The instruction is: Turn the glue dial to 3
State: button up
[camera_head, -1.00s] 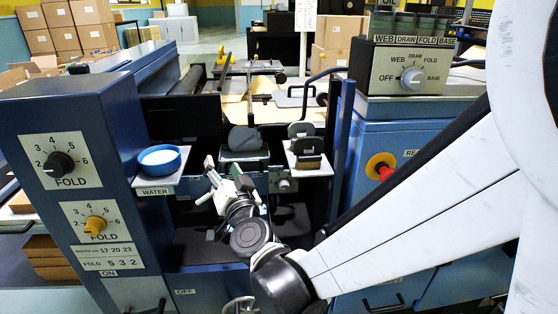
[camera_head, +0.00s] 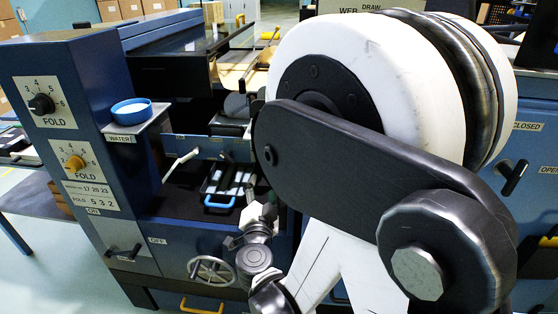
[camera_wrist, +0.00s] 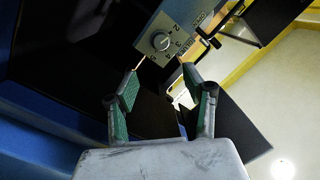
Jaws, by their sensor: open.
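In the wrist view, a round silver dial (camera_wrist: 160,41) sits on a grey plate (camera_wrist: 183,18) with several numerals around it. In the head view, my wrist (camera_head: 256,240) is low in the middle; the silver dial does not show there, and my large arm hides much of the machine.
A blue-rimmed water dish (camera_head: 131,110) stands on a shelf. A tray with a blue handle (camera_head: 219,201) and a handwheel (camera_head: 211,271) are near my wrist.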

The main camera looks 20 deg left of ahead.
jog(key=p+x, duration=0.1)
jog(key=x, duration=1.2)
jog(key=shift+w+a+p, duration=0.15)
jog(key=shift+w+p, duration=0.1)
jog(key=shift+p, duration=0.05)
jog(key=c, duration=1.1)
jog(key=shift+c, duration=0.2)
